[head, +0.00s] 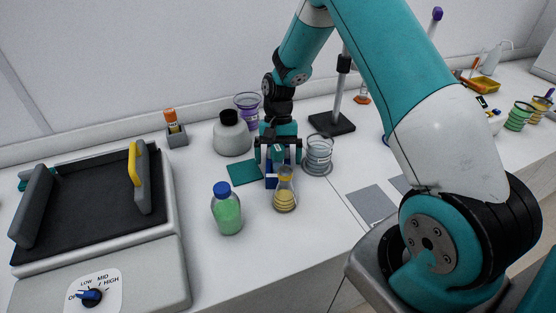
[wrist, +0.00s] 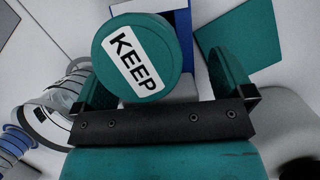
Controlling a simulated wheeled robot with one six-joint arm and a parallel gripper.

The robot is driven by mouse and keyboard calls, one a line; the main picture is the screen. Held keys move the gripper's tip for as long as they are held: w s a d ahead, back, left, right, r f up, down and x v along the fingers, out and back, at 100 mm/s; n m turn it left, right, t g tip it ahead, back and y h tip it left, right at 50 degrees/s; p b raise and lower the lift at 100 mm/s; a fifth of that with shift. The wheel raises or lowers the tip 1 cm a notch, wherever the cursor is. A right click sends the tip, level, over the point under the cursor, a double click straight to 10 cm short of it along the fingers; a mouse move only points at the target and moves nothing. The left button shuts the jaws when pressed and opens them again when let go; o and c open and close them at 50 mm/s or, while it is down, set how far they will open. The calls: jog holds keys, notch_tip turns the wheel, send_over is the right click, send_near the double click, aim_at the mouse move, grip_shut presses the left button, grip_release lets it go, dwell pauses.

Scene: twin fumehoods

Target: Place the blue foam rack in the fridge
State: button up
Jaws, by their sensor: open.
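The blue foam rack (head: 271,180) stands on the white bench, mostly hidden behind my gripper and a flask of yellow liquid. In the wrist view a blue edge and a pale side of what looks like the rack (wrist: 182,18) show at the top. My gripper (head: 278,158) points down over the rack with its fingers apart. A round teal cap labelled KEEP (wrist: 143,55) lies between the open fingers in the wrist view, nearer the camera than the rack. I cannot tell whether the fingers touch anything. No fridge is in view.
The yellow flask (head: 285,192) stands close in front of the rack, and a green bottle (head: 227,212) stands left of it. A teal mat (head: 244,172), a glass beaker (head: 318,155) and a grey-white jar (head: 232,137) are near. A shaker (head: 92,205) fills the left.

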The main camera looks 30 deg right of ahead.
jog(key=c, duration=1.1)
